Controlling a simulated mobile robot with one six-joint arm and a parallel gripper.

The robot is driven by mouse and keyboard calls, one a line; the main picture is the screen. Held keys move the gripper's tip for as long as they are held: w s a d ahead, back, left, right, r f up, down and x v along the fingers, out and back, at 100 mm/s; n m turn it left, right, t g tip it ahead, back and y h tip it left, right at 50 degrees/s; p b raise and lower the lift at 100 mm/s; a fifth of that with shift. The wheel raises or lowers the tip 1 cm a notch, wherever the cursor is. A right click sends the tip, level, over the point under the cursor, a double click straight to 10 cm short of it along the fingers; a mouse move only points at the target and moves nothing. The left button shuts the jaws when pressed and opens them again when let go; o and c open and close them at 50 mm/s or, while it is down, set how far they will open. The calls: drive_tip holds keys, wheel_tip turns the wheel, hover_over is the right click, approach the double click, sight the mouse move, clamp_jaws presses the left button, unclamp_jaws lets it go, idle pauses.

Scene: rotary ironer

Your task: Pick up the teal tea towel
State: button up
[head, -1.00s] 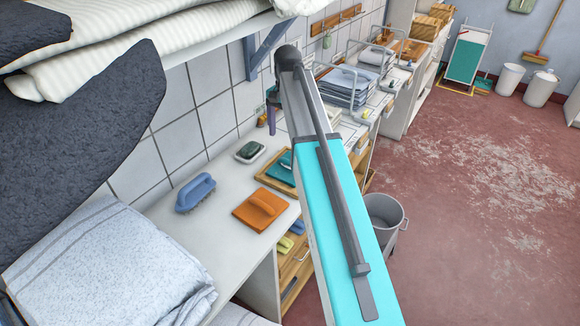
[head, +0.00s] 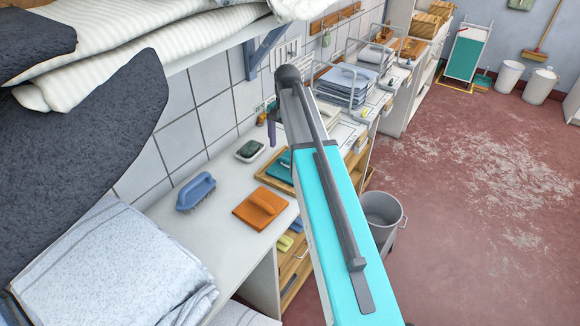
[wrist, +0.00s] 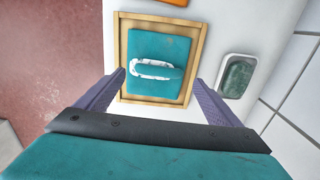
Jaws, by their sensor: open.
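The teal tea towel (wrist: 160,50) lies as a flat square with a raised roll across its middle and a white patch around the roll. It lies inside a shallow wooden tray (wrist: 123,40) and partly shows in the head view (head: 284,165), where my arm hides the rest. My gripper (wrist: 160,80) is open and empty. Its two purple fingers are spread on either side of the towel's near part in the wrist view, and appear above it. In the head view only a bit of the gripper (head: 272,130) shows beside my arm.
A soap dish with a dark green block (wrist: 237,77) stands right of the tray in the wrist view. An orange cloth (head: 259,208) and a blue brush (head: 196,191) lie on the white counter (head: 232,245). A tiled wall runs behind, and a grey bucket (head: 381,214) stands on the floor.

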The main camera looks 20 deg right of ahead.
sight(289, 160)
drive_tip(key=shift+f, duration=0.15)
drive_tip(key=shift+d+f+p, duration=0.2)
drive_tip(key=shift+f+p, duration=0.65)
drive_tip(key=shift+f, duration=0.25)
drive_tip(key=shift+f+p, duration=0.35)
drive_tip(key=shift+f, duration=0.95)
drive_tip(key=shift+w, duration=0.1)
drive_tip(key=c, duration=1.2)
drive_tip(key=shift+o, duration=0.2)
drive_tip(key=shift+r, duration=0.2)
